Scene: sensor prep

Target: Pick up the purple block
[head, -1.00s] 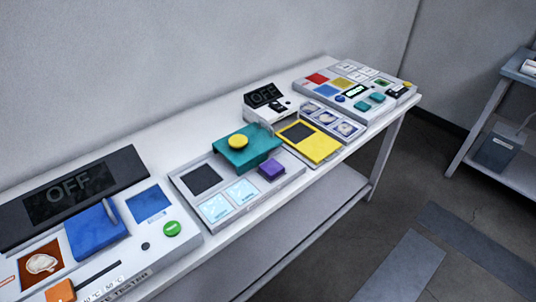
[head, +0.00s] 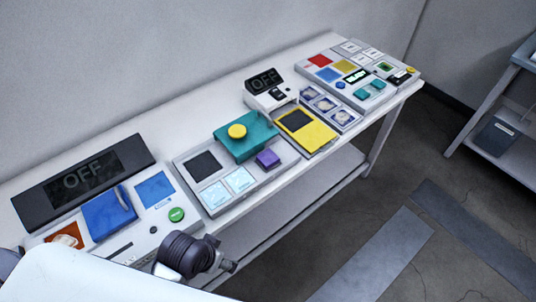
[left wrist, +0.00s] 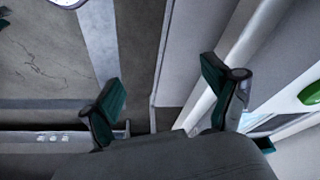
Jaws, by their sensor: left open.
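The block does not show there. My right gripper is not in view.
A blue block with a handle (head: 108,213) and a green button (head: 176,214) are on the near-left panel. A yellow-framed tray (head: 318,142) lies right of the block. A lower shelf (head: 290,206) runs under the table. Floor in front is open.

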